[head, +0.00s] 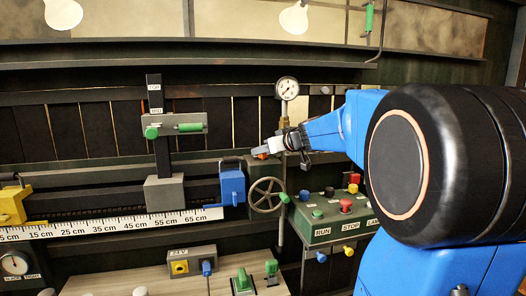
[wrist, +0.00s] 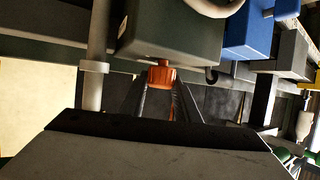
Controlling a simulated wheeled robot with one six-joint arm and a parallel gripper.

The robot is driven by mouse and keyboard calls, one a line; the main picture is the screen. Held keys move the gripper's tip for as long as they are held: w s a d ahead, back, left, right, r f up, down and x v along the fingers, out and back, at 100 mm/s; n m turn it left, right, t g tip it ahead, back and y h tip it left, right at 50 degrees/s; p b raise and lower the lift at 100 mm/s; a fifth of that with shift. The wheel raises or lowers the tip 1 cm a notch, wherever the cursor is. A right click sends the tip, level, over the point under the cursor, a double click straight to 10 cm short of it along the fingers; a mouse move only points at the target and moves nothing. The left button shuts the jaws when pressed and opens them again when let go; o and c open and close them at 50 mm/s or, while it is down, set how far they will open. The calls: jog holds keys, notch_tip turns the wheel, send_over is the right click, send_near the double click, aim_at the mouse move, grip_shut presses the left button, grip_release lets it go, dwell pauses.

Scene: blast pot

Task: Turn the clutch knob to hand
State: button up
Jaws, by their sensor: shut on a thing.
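In the wrist view, an orange-red ridged knob (wrist: 162,74) sits on the face of a dark green box (wrist: 172,30). My gripper (wrist: 161,88) has its two dark fingers on either side of the knob, shut on it. No label on the knob is readable, so I cannot tell its setting. In the head view, my gripper (head: 262,151) points left, just below the round gauge and above the handwheel. The knob is too small and covered to make out clearly there.
A pressure gauge (head: 287,89) on a pipe stands close to my gripper. A spoked handwheel (head: 266,195) and a blue block (head: 232,186) are below it. A green button box (head: 332,214) is at lower right. A white ruler (head: 110,225) runs along the left.

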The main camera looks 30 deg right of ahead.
jog(key=shift+a+m+h, duration=0.15)
jog(key=shift+m+h, duration=0.75)
jog(key=shift+h, duration=0.1)
jog(key=shift+s+f+m+h, duration=0.1)
jog(key=shift+f+m+h, duration=0.2)
jog(key=shift+m+h, duration=0.65)
jog(key=shift+r+m+h, duration=0.25)
jog(key=shift+h, duration=0.2)
jog(key=shift+r, duration=0.1)
jog(key=o, duration=1)
jog(key=shift+o, duration=0.2)
jog(key=v, duration=1.7)
